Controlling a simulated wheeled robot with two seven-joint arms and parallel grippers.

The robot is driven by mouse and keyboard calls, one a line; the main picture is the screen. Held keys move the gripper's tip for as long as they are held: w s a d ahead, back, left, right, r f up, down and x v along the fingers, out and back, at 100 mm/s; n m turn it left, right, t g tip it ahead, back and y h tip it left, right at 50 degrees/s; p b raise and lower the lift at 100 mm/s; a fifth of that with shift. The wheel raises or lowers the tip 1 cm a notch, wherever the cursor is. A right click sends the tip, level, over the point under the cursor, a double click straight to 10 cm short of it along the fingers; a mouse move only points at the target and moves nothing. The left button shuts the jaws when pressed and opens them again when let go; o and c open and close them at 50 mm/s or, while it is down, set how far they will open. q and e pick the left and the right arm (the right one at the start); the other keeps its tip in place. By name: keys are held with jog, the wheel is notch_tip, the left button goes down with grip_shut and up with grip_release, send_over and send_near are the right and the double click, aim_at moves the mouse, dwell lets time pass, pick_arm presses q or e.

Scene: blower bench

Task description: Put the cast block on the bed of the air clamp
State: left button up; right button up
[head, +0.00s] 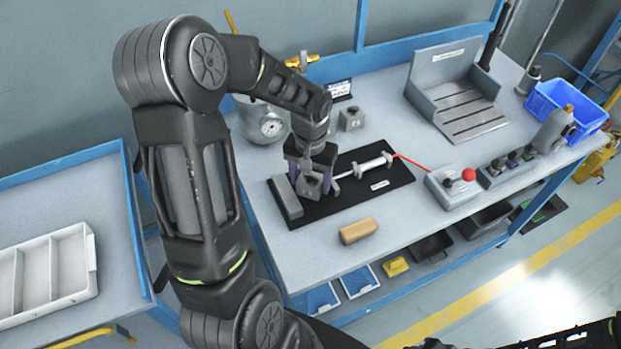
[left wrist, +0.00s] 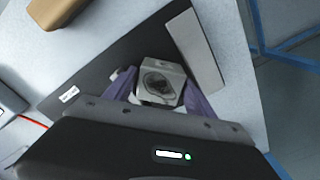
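The cast block (head: 309,186) is a small grey cube with a dark round recess in one face; it also shows in the left wrist view (left wrist: 161,80). My left gripper (head: 312,176) points down with its purple fingers on both sides of the block, shut on it. The air clamp has a black bed (head: 345,203), a grey fixed jaw (head: 285,197) at its left end and a silver cylinder (head: 373,165). The block is over the bed, beside the fixed jaw. I cannot tell whether its underside touches the bed. My right gripper is out of view.
A tan block (head: 358,231) lies in front of the clamp. Another grey block (head: 351,118) and a round gauge (head: 270,127) stand behind it. A control box with a red button (head: 468,175), an angle plate (head: 460,105) and a blue bin (head: 570,105) are to the right.

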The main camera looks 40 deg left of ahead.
aim_at(311, 179)
pick_arm(q)
jog(key=shift+r, duration=0.15)
notch_tip(311, 179, up, 12)
jog(key=shift+b, duration=0.35)
jog(key=shift+c, duration=0.4)
dwell(1.5)
